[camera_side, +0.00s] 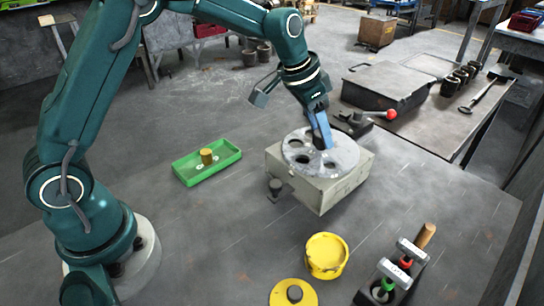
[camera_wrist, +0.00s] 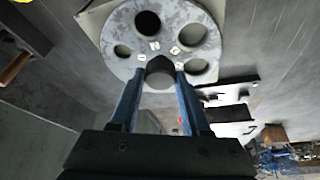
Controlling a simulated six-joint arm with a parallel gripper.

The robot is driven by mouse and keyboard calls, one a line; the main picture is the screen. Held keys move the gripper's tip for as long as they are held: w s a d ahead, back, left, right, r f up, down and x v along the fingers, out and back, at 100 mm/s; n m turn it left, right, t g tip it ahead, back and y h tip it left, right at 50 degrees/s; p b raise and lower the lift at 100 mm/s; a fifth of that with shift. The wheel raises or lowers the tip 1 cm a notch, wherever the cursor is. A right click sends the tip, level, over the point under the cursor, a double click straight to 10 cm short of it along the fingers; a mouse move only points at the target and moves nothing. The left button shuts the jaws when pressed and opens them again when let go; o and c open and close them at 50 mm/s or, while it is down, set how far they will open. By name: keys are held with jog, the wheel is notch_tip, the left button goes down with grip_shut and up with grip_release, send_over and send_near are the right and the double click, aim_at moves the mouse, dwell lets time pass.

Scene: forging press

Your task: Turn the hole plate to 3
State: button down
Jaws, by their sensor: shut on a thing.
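The hole plate (camera_side: 342,153) is a round grey disc with several holes of different sizes, lying on a pale box (camera_side: 336,190). In the wrist view the plate (camera_wrist: 186,15) shows small white number labels near its middle, too blurred to read surely. A dark knob (camera_wrist: 160,68) stands on the plate near the rim closest to the camera. My gripper (camera_wrist: 159,76) has its blue fingers on both sides of this knob and is shut on it.
A green tray (camera_side: 228,152) with a brass cylinder (camera_side: 206,156) lies left. A dark post (camera_side: 275,186) stands by the box's left corner. A red-ball lever (camera_side: 391,114) is behind.

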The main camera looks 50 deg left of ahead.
jog(key=shift+n, duration=0.3)
jog(key=n+y, duration=0.2)
jog(key=n, duration=0.3)
jog(key=shift+d, duration=0.2)
jog(key=n+y, duration=0.1)
jog(key=n, duration=0.2)
jog(key=n+y, duration=0.1)
jog(key=n, duration=0.2)
jog(key=shift+d+g, duration=0.1)
jog(key=shift+g, duration=0.2)
jog(key=shift+c, duration=1.8)
grip_release()
jog(key=shift+r, duration=0.1)
